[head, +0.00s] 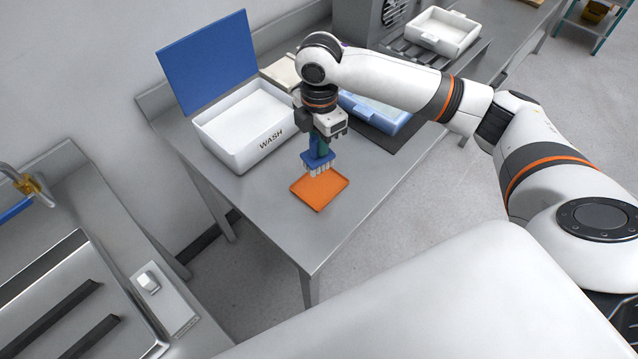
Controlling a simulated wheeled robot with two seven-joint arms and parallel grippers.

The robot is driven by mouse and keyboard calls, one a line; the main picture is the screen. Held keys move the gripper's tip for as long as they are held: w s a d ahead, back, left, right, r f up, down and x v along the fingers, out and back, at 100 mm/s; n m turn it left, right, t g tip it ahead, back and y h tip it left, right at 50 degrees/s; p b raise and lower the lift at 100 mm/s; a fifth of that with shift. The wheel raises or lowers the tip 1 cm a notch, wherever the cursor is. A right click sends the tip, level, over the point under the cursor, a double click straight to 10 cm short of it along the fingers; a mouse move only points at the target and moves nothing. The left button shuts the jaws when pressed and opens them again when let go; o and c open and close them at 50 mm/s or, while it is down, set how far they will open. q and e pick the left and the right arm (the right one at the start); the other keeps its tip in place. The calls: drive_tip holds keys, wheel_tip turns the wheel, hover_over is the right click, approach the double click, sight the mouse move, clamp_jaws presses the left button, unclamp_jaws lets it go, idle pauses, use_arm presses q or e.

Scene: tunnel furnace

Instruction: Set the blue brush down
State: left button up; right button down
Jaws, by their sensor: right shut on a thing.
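A blue brush (317,160) with pale bristles points bristles-down in the head view. My right gripper (321,140) is shut on its upper part. The brush is over the far edge of a flat orange tray (319,190) on the steel table. I cannot tell whether the bristles touch the tray. My left gripper is not in view.
A white bin marked WASH (237,150) with a raised blue lid (207,62) stands left of the brush. A light blue tray (384,119) sits behind my right arm. The steel table (312,238) is bare in front of the orange tray.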

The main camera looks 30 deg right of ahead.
drive_tip(key=shift+w+d+n, duration=0.4)
drive_tip(key=shift+d+n, duration=0.05)
drive_tip(key=shift+n, duration=0.65)
drive_tip(key=p, duration=0.2)
hover_over(321, 185)
wheel_tip(321, 185, down, 10)
drive_tip(key=shift+f, duration=0.1)
drive_tip(key=c, duration=1.3)
unclamp_jaws()
drive_tip(key=shift+f, duration=0.1)
wheel_tip(321, 185, up, 12)
drive_tip(key=shift+a+r+b, duration=0.1)
drive_tip(key=shift+r+b, duration=0.1)
drive_tip(key=shift+b, duration=1)
